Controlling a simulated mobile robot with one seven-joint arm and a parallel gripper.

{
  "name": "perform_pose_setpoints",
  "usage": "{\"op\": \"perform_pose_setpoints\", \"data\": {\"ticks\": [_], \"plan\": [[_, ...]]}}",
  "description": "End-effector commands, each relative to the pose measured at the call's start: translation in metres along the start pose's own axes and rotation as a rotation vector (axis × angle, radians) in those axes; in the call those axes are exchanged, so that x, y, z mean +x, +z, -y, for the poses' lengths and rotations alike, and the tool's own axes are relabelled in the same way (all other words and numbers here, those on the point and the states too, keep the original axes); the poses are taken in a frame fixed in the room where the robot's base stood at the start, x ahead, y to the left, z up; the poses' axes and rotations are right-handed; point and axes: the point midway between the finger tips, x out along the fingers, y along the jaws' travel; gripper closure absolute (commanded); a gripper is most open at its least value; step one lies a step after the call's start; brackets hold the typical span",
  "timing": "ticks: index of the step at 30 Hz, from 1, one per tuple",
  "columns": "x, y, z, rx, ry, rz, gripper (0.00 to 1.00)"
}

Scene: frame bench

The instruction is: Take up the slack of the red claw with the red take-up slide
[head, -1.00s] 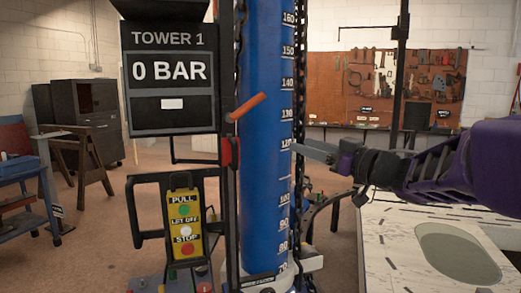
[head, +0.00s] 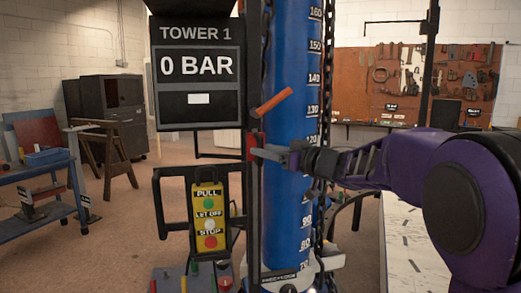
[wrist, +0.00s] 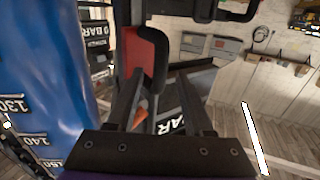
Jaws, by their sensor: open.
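A red piece (head: 251,141) sits on the dark upright bar left of the blue column; I take it to be the red take-up slide. In the wrist view a red part with a black edge (wrist: 135,52) lies just beyond the fingertips, toward the left finger. My gripper (head: 258,152) is open, its fingertips in front of the column and close to the red piece. In the wrist view the open jaws (wrist: 158,82) appear empty; I cannot tell whether they touch the red part. I cannot pick out the red claw.
An orange lever (head: 273,101) sticks out just above my gripper. A tower display reading 0 BAR (head: 196,68) and a yellow button box (head: 208,222) stand to the left. The blue column (head: 290,60) with its scale and a dark chain (head: 328,60) stand close behind my gripper.

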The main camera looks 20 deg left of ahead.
Motion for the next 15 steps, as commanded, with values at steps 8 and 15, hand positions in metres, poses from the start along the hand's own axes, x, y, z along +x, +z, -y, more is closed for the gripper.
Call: {"op": "perform_pose_setpoints", "data": {"ticks": [8, 15], "plan": [[0.023, 0.0, 0.0, 0.001, 0.0, 0.0, 0.48], [0.024, 0.0, 0.0, 0.0, 0.001, 0.0, 0.48]]}}
